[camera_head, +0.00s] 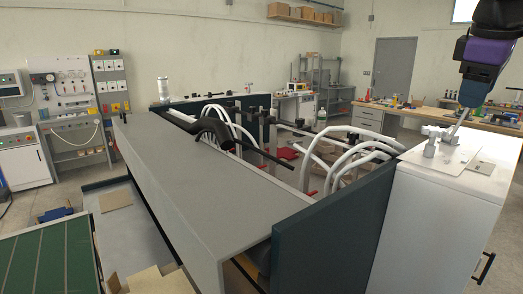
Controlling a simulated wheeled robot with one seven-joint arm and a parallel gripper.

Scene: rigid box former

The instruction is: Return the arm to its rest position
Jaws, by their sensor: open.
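My arm comes in at the top right, in black, purple and dark blue sections. My gripper (461,125) is at its lower end, small in the view, over the white cabinet (430,215). It points down beside the grey metal fittings on a light plate (452,155) on the cabinet top. The fingertips are hard to make out against these fittings, and I cannot tell whether they touch. No held object shows.
A long grey-topped machine (200,190) with white curved tubes (345,158) fills the middle. A dark panel (330,235) adjoins the cabinet. A wooden workbench (425,120) stands behind, a green-topped conveyor (50,255) at lower left. The air left of my arm looks clear.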

